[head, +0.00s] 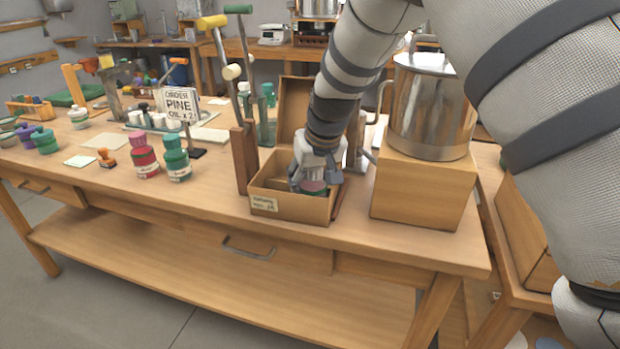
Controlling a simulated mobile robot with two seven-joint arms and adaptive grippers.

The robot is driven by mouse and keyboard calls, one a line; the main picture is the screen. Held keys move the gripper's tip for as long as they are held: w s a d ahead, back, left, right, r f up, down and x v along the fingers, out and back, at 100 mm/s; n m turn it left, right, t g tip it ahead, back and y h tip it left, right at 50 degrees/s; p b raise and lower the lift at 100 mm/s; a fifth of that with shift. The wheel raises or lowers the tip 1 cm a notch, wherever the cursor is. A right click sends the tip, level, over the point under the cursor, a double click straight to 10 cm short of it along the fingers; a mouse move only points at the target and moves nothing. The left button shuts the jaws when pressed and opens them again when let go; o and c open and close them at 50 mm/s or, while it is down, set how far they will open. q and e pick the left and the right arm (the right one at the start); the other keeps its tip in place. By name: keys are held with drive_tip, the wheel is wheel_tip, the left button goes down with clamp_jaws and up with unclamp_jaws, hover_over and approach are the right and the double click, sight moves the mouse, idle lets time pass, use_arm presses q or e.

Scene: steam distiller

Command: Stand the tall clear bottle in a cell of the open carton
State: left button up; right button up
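The open cardboard carton (290,207) stands near the front edge of the bench, its lid (294,106) raised at the back. A small label is on its front. My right gripper (315,184) points down into the carton, with its fingers either side of something with a green and pinkish top (314,187). I cannot tell whether the fingers press on it, or whether it is the tall clear bottle. I cannot pick out a tall clear bottle elsewhere. My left gripper is out of view.
A steel pot (431,108) on a wooden block (424,188) stands close right of the carton. A wooden post and tall mallet-like handles (220,55) rise at its left. A red bottle (145,158), a green bottle (176,160) and a PINE OIL sign (180,104) stand further left.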

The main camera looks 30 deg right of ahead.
drive_tip(key=shift+o, duration=0.5)
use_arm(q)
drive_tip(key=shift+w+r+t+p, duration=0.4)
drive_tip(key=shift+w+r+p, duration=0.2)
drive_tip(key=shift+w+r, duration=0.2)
use_arm(e)
drive_tip(key=d+v, duration=0.1)
drive_tip(key=v, duration=1.1)
drive_tip(key=shift+a, duration=0.45)
drive_tip(key=shift+r, duration=0.15)
